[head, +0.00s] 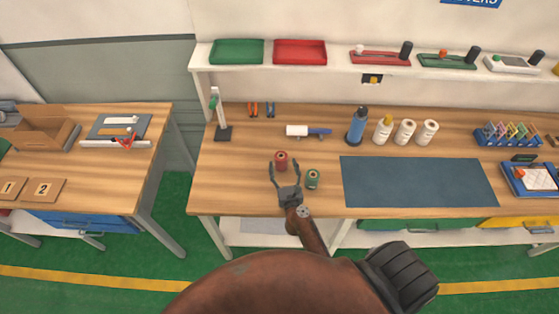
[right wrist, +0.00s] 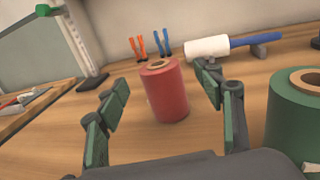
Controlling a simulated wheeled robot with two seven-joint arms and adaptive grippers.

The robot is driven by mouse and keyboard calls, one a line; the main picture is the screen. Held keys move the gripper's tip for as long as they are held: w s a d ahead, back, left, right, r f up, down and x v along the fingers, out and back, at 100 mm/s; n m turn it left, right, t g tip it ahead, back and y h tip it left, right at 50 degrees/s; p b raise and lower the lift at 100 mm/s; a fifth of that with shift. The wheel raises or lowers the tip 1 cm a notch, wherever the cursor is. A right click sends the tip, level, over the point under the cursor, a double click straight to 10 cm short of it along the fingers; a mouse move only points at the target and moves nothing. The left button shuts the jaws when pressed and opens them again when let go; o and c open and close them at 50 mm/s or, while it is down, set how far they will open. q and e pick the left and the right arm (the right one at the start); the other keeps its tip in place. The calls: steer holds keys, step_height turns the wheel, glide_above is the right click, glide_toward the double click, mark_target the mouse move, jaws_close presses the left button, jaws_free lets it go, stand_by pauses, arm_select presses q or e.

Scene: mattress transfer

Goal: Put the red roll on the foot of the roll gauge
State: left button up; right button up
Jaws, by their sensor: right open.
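The red roll (head: 281,161) stands upright on the wooden table near its front left part. My right gripper (head: 284,172) is open, with its fingers pointing away from me towards the red roll. In the right wrist view the red roll (right wrist: 165,92) shows between and a little beyond the two fingers (right wrist: 163,108), and I see no contact. The roll gauge (head: 222,118), a white post on a dark foot, stands at the table's back left. Its dark foot (right wrist: 92,82) is bare in the right wrist view. My left gripper is not in view.
A green roll (head: 313,179) stands close to the right of my right gripper. A dark mat (head: 418,182) covers the table's middle. The wood between red roll and gauge is clear.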

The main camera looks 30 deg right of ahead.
mark_target(281, 155)
steer(key=x, duration=0.4)
steer(key=shift+w+d+f, duration=0.1)
steer(key=shift+w+d, duration=0.15)
steer(key=shift+w, duration=0.3)
steer(key=c, duration=1.5)
steer(key=shift+c, duration=0.5)
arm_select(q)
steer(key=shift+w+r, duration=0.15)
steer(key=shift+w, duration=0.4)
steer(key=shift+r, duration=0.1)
arm_select(e)
steer(key=shift+r, duration=0.2)
